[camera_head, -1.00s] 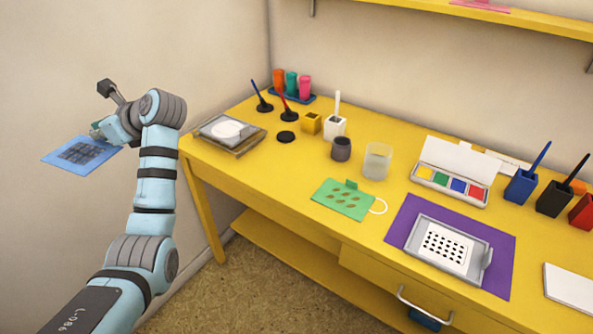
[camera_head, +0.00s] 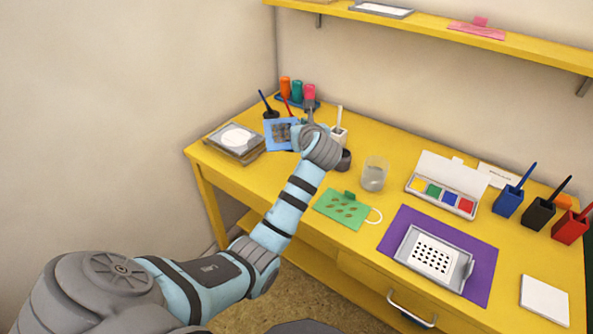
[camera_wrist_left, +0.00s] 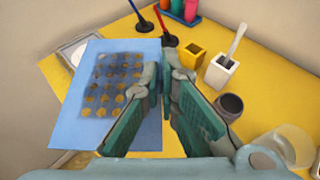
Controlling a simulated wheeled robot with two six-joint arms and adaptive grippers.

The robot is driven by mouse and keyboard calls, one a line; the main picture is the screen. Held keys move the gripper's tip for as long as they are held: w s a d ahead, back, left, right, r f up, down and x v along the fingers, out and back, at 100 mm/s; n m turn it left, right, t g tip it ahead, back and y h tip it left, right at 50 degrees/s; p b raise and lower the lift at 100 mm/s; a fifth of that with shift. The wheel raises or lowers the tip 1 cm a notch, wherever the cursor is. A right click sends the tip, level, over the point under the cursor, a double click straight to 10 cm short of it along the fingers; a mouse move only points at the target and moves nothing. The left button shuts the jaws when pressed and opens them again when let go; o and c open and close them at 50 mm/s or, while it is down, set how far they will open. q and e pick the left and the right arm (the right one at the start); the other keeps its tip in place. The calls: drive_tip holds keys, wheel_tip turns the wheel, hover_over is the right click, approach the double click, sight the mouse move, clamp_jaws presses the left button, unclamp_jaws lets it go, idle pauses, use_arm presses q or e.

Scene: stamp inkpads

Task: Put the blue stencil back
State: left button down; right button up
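The blue stencil (camera_head: 271,141), a flat sheet with a dark-smeared grid of holes, hangs in the air over the back left of the yellow table. My left gripper (camera_head: 298,133) holds it at its right edge. In the left wrist view the stencil (camera_wrist_left: 75,120) spreads left of the fingers, and the fingers (camera_wrist_left: 165,75) come together at its edge; the grip itself is partly hidden. Table yellow shows through the holes. My right gripper is not in view.
Below are stamp handles, a yellow cup (camera_wrist_left: 187,62), a white cup (camera_wrist_left: 221,72), a dark cup (camera_wrist_left: 229,106) and a clear glass (camera_head: 374,175). A green stencil (camera_head: 340,203) lies in front. The upper shelf (camera_head: 420,22) holds a pink stencil (camera_head: 477,31) and a grey-framed piece (camera_head: 382,9).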

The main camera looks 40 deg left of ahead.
use_arm(q)
wheel_tip(320, 180, down, 18)
drive_tip(key=b, duration=0.5)
drive_tip(key=shift+w+f+b, duration=0.1)
drive_tip(key=shift+f+b, duration=0.1)
drive_tip(key=shift+b, duration=0.2)
drive_tip(key=shift+f, duration=0.2)
drive_tip(key=c, duration=1.8)
unclamp_jaws()
drive_tip(key=shift+r, duration=0.15)
